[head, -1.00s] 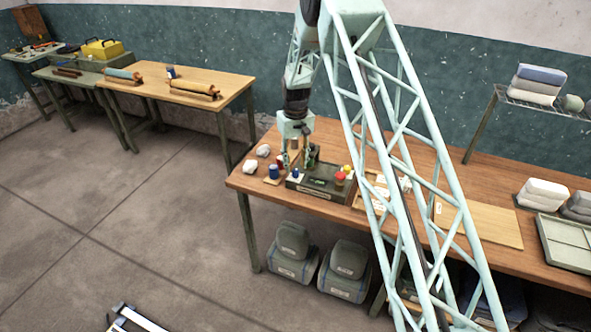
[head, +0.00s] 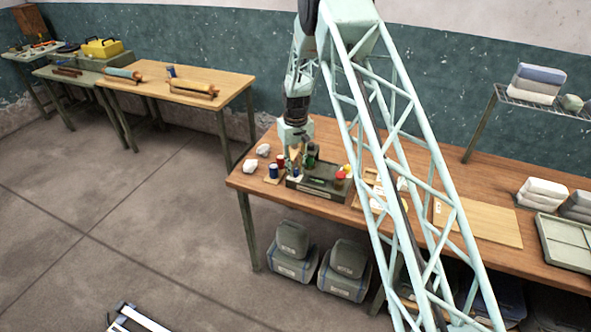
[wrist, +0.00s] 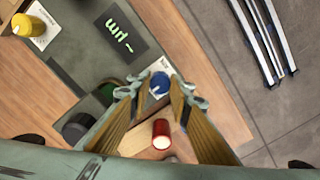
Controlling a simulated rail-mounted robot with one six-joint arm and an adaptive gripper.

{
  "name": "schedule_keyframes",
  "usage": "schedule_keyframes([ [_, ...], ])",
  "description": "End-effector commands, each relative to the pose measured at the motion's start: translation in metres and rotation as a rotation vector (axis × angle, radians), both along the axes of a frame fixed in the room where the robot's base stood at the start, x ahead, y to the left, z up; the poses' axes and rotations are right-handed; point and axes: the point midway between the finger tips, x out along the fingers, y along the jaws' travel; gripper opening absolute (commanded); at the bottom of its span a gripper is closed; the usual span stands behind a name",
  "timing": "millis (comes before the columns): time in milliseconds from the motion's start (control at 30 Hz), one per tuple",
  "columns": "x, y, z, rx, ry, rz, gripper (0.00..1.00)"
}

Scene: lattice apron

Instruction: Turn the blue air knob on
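The blue air knob (wrist: 159,84) sits on a pale label at the edge of the grey control panel (wrist: 75,45). In the head view it is a small blue spot (head: 297,172) at the left end of the panel (head: 318,193). My gripper (wrist: 159,88) points down over it, with one fingertip on each side of the knob. The fingers are apart, and gaps seem to show between them and the knob. In the head view my gripper (head: 294,168) is low over the panel's left end. The knob's exact turn is too small to read.
A red cylinder (wrist: 161,134) stands close beside the fingers, and a blue cylinder (head: 273,171) is left of the panel. A yellow knob (wrist: 22,25) and a dark rpm display (wrist: 118,36) are on the panel. White lumps (head: 263,150) lie at the wooden bench's left end.

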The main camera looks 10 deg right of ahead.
Motion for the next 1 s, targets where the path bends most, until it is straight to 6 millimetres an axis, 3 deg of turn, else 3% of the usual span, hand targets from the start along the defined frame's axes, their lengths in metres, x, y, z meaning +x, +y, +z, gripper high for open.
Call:
schedule_keyframes([
  [567,0.0006,0.0,-0.0007,0.0,-0.001,0.072,0.08],
  [1000,0.0007,0.0001,-0.0022,0.0,-0.001,0.353,0.08],
])
